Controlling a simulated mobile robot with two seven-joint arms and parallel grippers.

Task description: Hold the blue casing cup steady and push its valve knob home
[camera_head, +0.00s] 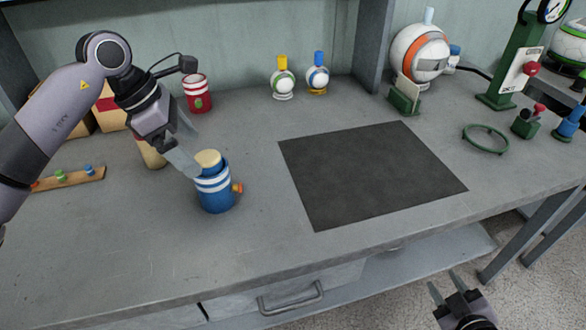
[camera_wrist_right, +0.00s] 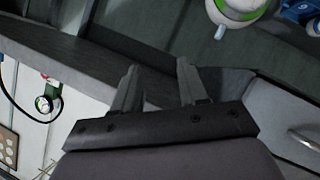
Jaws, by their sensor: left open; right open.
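The blue casing cup (camera_head: 215,190) stands upright on the grey bench, left of the dark mat. It has white bands and a cream top (camera_head: 208,159). A small orange valve knob (camera_head: 238,188) sticks out of its right side. My left gripper (camera_head: 190,150) is open at the cup's upper left, its fingers close to the cream top; I cannot tell whether they touch it. My right gripper (camera_head: 447,286) is open and empty, low in front of the bench, far from the cup. Its two fingers also show apart in the right wrist view (camera_wrist_right: 158,85).
A dark mat (camera_head: 370,172) lies clear at mid-bench. A green press (camera_head: 512,65) and ring (camera_head: 485,139) are at right. A wooden strip (camera_head: 68,179) lies left.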

